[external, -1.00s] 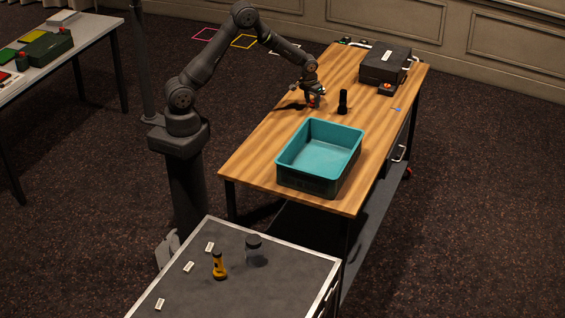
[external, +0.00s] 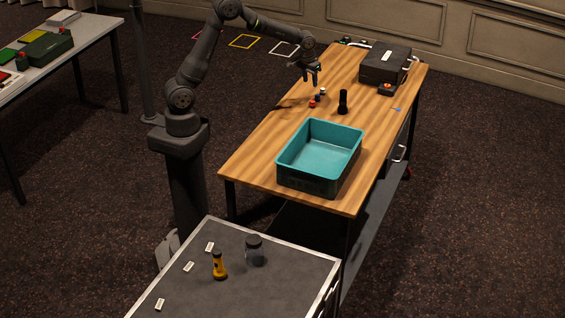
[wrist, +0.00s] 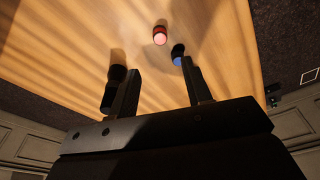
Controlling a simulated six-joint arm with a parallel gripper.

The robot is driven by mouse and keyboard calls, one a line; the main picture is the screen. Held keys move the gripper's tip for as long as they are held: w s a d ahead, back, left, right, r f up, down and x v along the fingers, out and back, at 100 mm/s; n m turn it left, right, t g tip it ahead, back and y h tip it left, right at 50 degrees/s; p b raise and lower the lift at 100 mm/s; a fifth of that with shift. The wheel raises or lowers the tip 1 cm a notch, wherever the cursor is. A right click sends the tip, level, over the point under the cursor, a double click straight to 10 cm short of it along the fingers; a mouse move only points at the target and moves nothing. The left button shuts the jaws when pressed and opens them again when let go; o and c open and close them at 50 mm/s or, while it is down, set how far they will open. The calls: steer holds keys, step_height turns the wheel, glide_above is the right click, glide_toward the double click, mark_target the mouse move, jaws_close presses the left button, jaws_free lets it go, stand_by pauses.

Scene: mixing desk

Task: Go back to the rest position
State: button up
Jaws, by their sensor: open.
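My gripper (external: 312,79) is open and empty, held in the air above the wooden table (external: 262,143). In the wrist view its two fingers (wrist: 157,88) stand apart with bare wood between them. Below it on the table are small red pieces (external: 313,103) and a small dark-and-white piece. The wrist view shows a red piece with a pale pink end (wrist: 159,36) and a dark piece with a blue end (wrist: 177,55). A black flashlight (external: 343,102) stands upright to their right; a dark object also shows behind the left finger in the wrist view.
A teal bin (external: 320,127) stands empty on the near part of the table. A black case (external: 384,63) and a box with an orange-red button (external: 387,89) are at the far right. A grey cabinet in front bears a yellow flashlight (external: 219,266) and a jar (external: 254,251).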

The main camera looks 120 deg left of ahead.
mark_target(312, 102)
steer(key=f, duration=0.4)
steer(key=a+f, duration=0.1)
steer(key=f, duration=0.7)
steer(key=shift+w+a, duration=0.3)
step_height(312, 102, up, 2)
steer(key=shift+r, duration=1)
